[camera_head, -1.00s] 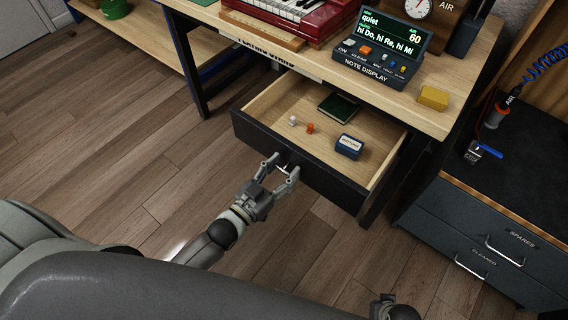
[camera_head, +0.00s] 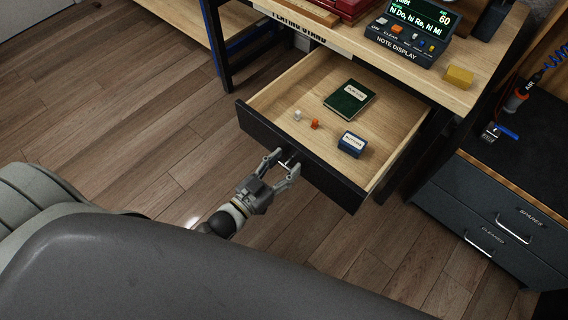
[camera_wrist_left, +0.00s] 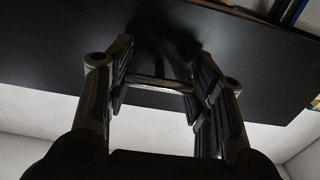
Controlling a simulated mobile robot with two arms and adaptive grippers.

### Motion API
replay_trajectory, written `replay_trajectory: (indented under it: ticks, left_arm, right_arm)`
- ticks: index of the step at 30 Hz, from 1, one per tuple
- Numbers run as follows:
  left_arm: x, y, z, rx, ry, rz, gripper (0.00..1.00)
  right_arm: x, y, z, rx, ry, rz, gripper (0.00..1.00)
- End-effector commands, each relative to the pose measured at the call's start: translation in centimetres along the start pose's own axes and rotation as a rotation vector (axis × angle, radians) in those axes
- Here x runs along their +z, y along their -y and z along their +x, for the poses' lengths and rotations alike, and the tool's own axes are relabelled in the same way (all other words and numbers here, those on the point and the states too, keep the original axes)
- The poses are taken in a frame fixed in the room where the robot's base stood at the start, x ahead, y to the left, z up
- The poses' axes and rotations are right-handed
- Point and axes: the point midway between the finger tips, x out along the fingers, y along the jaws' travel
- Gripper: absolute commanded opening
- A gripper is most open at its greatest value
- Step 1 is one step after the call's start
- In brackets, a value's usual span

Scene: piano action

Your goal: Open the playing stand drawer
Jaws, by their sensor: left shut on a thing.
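The playing stand drawer (camera_head: 345,187) is pulled well out from under the playing stand top (camera_head: 390,66). Its front is black and its inside is pale wood. My left gripper (camera_head: 284,164) is at the drawer front, shut on the drawer's handle. In the left wrist view the metal handle (camera_wrist_left: 160,84) crosses between the two fingers, in front of the black drawer front (camera_wrist_left: 60,60). My right gripper is out of view.
The note display (camera_head: 408,38) and a yellow block (camera_head: 459,77) stand on the stand top. A dark cabinet with SPARES and CLEANED drawers (camera_head: 490,215) stands at the right. The wooden floor (camera_head: 130,120) is clear left of the drawer.

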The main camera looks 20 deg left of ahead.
Motion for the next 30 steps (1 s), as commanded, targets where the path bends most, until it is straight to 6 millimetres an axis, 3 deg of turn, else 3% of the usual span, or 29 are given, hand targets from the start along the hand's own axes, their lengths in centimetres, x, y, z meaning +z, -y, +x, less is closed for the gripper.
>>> replay_trajectory:
  ticks: [4, 5, 9, 21, 26, 30]
  left_arm:
    - [0.0, 0.0, 0.0, 0.000, -0.001, -0.002, 0.06]
    - [0.0, 0.0, 0.0, 0.000, -0.001, -0.002, 0.53]
    - [0.0, 0.0, 0.0, 0.000, 0.000, -0.001, 0.71]
    - [0.0, 0.0, -0.4, 0.000, 0.001, -0.001, 0.71]
    - [0.2, 0.0, -2.5, 0.000, 0.005, 0.000, 0.71]
    - [0.2, 0.0, -5.4, 0.000, 0.005, 0.000, 0.71]
  right_arm:
    - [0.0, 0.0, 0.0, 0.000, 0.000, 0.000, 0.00]
    - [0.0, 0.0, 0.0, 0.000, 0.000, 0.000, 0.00]
    - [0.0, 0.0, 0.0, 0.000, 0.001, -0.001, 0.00]
    - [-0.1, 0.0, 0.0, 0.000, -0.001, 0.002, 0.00]
    - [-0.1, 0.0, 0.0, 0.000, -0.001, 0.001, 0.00]
    - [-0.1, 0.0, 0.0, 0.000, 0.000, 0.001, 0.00]
